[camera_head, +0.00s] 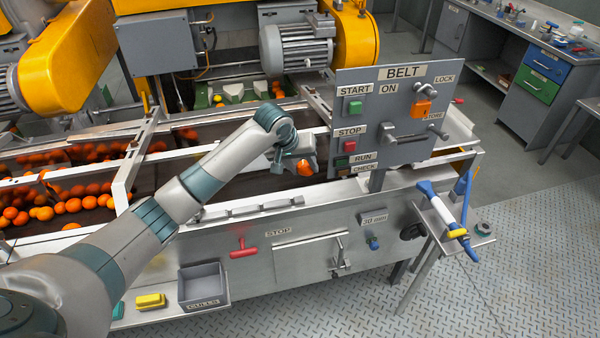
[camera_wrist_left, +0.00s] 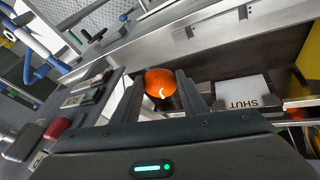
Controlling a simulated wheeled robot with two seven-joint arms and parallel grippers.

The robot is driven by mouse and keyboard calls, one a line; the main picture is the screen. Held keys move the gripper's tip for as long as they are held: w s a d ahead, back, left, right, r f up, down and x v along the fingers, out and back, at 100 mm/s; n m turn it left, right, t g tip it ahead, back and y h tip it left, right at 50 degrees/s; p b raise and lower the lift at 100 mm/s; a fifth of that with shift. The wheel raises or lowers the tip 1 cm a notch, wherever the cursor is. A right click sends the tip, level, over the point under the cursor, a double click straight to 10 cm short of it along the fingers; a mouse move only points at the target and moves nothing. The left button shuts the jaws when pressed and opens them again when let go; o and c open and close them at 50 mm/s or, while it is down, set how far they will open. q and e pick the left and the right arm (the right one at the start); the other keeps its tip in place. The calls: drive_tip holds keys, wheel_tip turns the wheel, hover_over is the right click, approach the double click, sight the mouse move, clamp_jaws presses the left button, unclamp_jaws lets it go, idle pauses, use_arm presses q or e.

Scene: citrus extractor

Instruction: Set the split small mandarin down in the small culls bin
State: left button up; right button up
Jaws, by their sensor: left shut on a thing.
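My left gripper (camera_head: 299,163) reaches over the right end of the conveyor, beside the belt control panel. It is shut on a small orange mandarin (camera_head: 305,168), which also shows between the two dark fingers in the left wrist view (camera_wrist_left: 160,83). A pale mark shows on the mandarin's skin in the wrist view; I cannot tell if it is the split. The small grey bin labelled CULLS (camera_head: 204,285) stands on the front shelf, below and left of the gripper, and looks empty. My right gripper is not in view.
The belt control panel (camera_head: 395,115) stands close right of the gripper. Many oranges (camera_head: 70,206) lie on the conveyor at left. A yellow block (camera_head: 150,301) sits beside the bin. A red handle (camera_head: 242,247) juts from the front above the bin's right.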

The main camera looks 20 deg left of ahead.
use_arm(q)
drive_tip(key=s+d+r+m+b, duration=0.1)
drive_tip(key=s+r+m+b, duration=0.1)
drive_tip(key=s+b, duration=0.3)
drive_tip(key=s+d+r+m+g+h+b, duration=0.1)
drive_tip(key=s+b, duration=0.4)
drive_tip(key=s, duration=0.8)
drive_tip(key=shift+d+r+m, duration=0.35)
drive_tip(key=shift+d+m, duration=0.05)
drive_tip(key=shift+d, duration=0.25)
drive_tip(key=shift+s, duration=0.15)
